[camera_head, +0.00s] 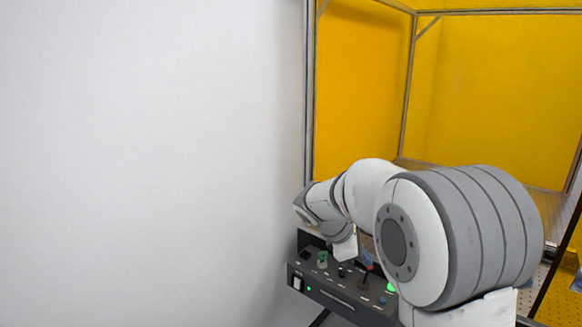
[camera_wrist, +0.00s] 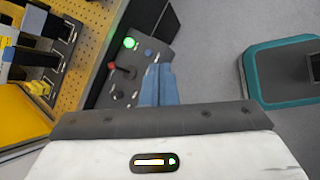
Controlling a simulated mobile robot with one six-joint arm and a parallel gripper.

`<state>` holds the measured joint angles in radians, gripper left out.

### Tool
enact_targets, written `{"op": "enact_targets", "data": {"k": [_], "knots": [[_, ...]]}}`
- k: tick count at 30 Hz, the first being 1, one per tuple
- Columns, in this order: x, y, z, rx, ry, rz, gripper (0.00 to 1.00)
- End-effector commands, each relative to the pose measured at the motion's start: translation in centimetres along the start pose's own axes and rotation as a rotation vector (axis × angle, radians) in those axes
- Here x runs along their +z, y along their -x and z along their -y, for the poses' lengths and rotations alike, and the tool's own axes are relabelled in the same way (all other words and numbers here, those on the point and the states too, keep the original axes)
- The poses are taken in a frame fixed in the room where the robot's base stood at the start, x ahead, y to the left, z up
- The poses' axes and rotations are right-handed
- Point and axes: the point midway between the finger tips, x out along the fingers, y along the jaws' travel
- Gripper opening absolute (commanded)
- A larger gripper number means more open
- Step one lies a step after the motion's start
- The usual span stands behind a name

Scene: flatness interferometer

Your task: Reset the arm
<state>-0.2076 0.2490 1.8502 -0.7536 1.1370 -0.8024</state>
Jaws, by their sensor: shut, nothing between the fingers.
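My gripper (camera_wrist: 159,88) shows in the wrist view as blue fingers held together, shut and empty. It points toward a dark control box (camera_wrist: 125,88) with a lit green button, a red-topped part and small knobs. I cannot tell whether the fingertips touch the box. In the head view my white and grey arm reaches left over the control box (camera_head: 340,284), which shows a green light, a red-topped lever and several knobs. The arm hides part of the box there, and a little blue of the gripper shows behind it.
A frame with yellow panels (camera_head: 362,85) stands behind the arm, and a white wall (camera_head: 150,160) fills the left. In the wrist view a perforated board (camera_wrist: 98,35) and dark fixtures lie at left. A teal-edged grey object (camera_wrist: 280,70) rests on the grey floor (camera_wrist: 215,45) at right.

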Motion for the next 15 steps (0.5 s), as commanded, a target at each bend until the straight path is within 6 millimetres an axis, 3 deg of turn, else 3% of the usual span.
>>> {"op": "enact_targets", "data": {"k": [1,6,15], "knots": [[1.3,0.7,1.9,-0.019,-0.098,-0.045,0.00],[3.8,2.3,8.2,-0.106,-0.438,-0.190,0.00],[5.2,4.6,19.0,-0.300,-1.037,-0.415,0.00]]}}
